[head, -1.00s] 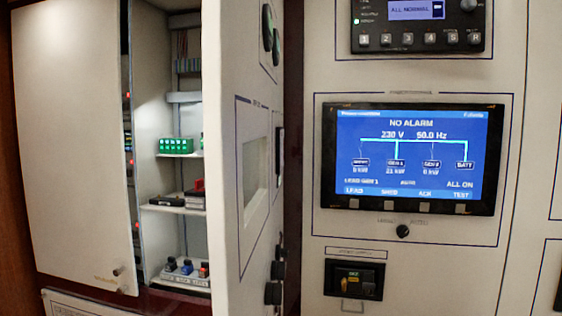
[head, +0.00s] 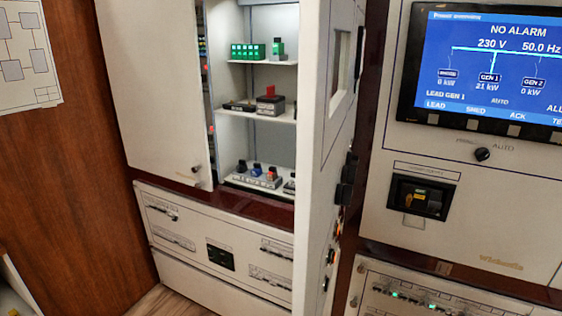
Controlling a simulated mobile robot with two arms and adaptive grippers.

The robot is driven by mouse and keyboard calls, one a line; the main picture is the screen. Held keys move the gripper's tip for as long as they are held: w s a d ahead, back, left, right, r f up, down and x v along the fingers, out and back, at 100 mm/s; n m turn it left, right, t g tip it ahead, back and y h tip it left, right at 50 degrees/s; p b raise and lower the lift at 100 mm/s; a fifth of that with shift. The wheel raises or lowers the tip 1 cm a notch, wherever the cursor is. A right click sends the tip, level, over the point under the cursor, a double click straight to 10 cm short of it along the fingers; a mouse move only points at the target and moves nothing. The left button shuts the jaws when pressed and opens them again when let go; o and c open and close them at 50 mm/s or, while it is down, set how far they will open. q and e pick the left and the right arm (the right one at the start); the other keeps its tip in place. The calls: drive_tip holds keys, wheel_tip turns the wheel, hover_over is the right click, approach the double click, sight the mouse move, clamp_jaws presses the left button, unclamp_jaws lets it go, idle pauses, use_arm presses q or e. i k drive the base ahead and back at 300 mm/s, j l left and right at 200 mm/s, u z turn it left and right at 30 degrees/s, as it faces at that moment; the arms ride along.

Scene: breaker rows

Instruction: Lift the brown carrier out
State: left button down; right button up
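An open cabinet (head: 222,150) stands at centre left in the head view, with white shelves inside. On its bottom shelf, a low light rack (head: 250,181) holds several small carriers. A blue carrier (head: 256,170) and a red carrier (head: 271,174) stand in it, with a dark one (head: 242,167) to their left. They are small and far off. I cannot make out which, if any, is brown. The open door hides the shelf's right end. Neither of my grippers shows.
The middle shelf (head: 257,113) holds a red block (head: 270,91) and dark flat items. Green modules (head: 247,51) sit on the top shelf. The open door (head: 322,150) juts out to the right. A lit display (head: 490,65) is on the right panel.

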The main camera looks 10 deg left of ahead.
sight(272, 176)
drive_tip(key=i+j, duration=0.15)
drive_tip(key=j, duration=0.2)
drive_tip(key=i+j, duration=0.1)
drive_tip(key=j, duration=0.3)
drive_tip(key=i+j+u, duration=0.3)
drive_tip(key=j, duration=0.15)
drive_tip(key=i+j+u, duration=0.25)
drive_tip(key=j, duration=0.15)
drive_tip(key=i+j+u, duration=0.3)
drive_tip(key=k+j+u, duration=0.1)
drive_tip(key=u, duration=1.55)
drive_tip(key=z, duration=2.85)
